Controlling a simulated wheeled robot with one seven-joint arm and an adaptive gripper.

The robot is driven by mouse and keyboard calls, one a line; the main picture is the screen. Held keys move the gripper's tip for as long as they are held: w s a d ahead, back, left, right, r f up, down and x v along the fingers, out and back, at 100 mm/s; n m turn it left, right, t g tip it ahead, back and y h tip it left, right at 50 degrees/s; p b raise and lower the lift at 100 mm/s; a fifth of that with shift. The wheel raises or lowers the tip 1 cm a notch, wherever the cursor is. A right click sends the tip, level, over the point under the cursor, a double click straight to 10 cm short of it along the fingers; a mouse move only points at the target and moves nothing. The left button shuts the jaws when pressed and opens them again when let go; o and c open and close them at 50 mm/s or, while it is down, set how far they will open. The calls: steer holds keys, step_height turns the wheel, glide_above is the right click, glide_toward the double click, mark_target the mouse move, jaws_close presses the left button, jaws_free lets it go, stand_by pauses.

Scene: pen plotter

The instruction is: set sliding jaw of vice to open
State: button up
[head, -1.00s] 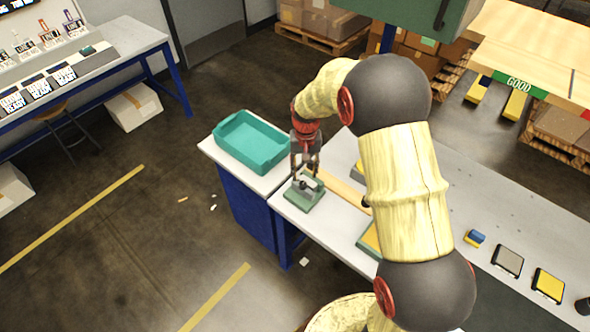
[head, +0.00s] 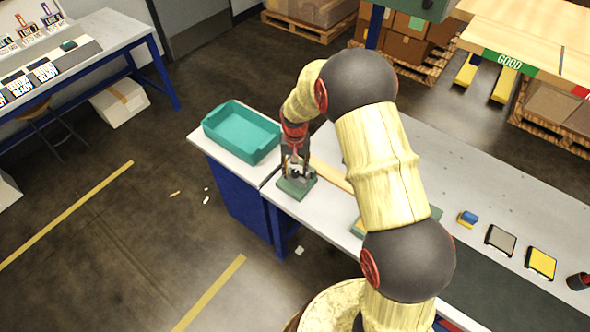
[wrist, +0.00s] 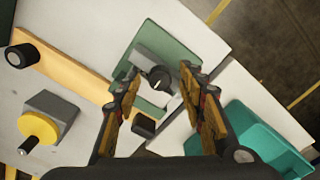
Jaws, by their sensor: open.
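The vice is a small green-based fixture (head: 297,188) on the front left corner of the bench. In the wrist view its green base (wrist: 178,53) carries a grey jaw block and a round dark knob (wrist: 160,79). My gripper (head: 295,172) points down right over the vice in the head view. In the wrist view the open gripper (wrist: 158,80) has one finger on each side of the knob, with nothing held. I cannot tell whether the fingers touch it. The fingers hide part of the vice.
A teal bin (head: 241,131) stands just left of the vice. A wooden strip (head: 332,174) lies beside it on the bench. The wrist view shows a yellow disc on a grey block (wrist: 42,125) and a black knob (wrist: 22,55). Pads and a blue-yellow block (head: 468,218) lie further right.

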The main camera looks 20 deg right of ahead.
steer(key=shift+c, duration=0.3)
jaws_close()
stand_by(0.6)
